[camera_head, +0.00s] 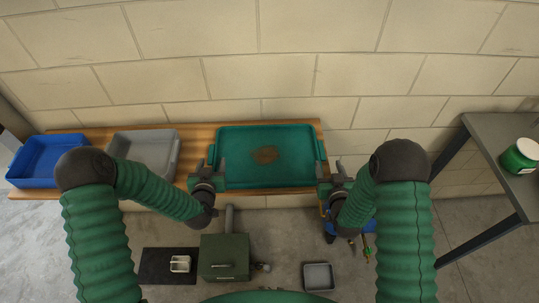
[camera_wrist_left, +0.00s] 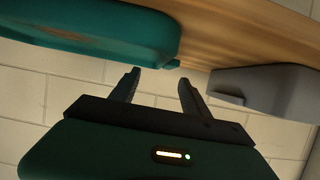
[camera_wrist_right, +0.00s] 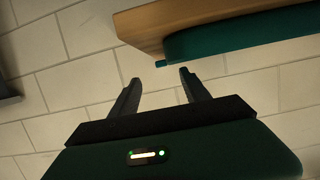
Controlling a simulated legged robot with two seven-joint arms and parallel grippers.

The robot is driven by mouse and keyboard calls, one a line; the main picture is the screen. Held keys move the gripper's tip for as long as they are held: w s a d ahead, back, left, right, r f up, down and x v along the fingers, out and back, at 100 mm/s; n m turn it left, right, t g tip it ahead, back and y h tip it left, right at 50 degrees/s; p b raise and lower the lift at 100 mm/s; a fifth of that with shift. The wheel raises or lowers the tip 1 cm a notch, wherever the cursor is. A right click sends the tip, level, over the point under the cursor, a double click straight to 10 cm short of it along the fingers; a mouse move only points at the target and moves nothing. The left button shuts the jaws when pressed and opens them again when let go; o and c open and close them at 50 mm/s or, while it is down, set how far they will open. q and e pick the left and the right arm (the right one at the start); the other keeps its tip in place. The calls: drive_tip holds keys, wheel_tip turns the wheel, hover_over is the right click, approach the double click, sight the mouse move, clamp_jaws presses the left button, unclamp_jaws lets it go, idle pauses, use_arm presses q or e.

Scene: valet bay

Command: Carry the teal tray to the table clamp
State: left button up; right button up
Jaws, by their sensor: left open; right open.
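The teal tray (camera_head: 295,145) lies flat on the wooden bench, with a brown stain on its floor. It also shows in the left wrist view (camera_wrist_left: 110,25) and the right wrist view (camera_wrist_right: 235,32). My left gripper (camera_head: 216,172) is open at the tray's left end, close to its left handle. In the left wrist view, its empty fingers (camera_wrist_left: 158,82) point toward the tray's edge. My right gripper (camera_head: 329,172) is open at the tray's right end. In the right wrist view, its fingers (camera_wrist_right: 160,78) are empty, near the tray's end. I cannot make out a table clamp.
A grey tray (camera_head: 165,148) and a blue tray (camera_head: 48,160) sit left on the wooden bench (camera_head: 197,140). A dark table (camera_head: 500,130) with a green can (camera_head: 520,156) stands right. A green box (camera_head: 224,257), black mat (camera_head: 155,265) and small grey tray (camera_head: 318,276) are on the floor.

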sight(213, 152)
use_arm(q)
drive_tip(key=x, duration=0.2)
drive_tip(key=a+x, duration=0.1)
drive_tip(key=x, duration=0.4)
drive_tip(key=shift+w+a+f, duration=0.2)
drive_tip(key=shift+w+a, duration=0.05)
drive_tip(key=shift+a, duration=0.05)
use_arm(e)
drive_tip(key=x, duration=0.2)
drive_tip(key=a+x, duration=0.1)
drive_tip(key=x, duration=0.4)
drive_tip(key=shift+w+a, duration=0.25)
drive_tip(key=shift+a, duration=0.1)
use_arm(q)
drive_tip(key=shift+w+d+f, duration=0.1)
drive_tip(key=shift+w+d, duration=0.1)
drive_tip(key=shift+w, duration=0.1)
use_arm(e)
drive_tip(key=shift+w+d+f, duration=0.1)
drive_tip(key=shift+w+d, duration=0.1)
drive_tip(key=shift+w, duration=0.1)
use_arm(q)
drive_tip(key=shift+d, duration=0.3)
use_arm(e)
drive_tip(key=shift+d, duration=0.35)
use_arm(q)
drive_tip(key=shift+c, duration=0.3)
use_arm(e)
drive_tip(key=shift+c, duration=0.3)
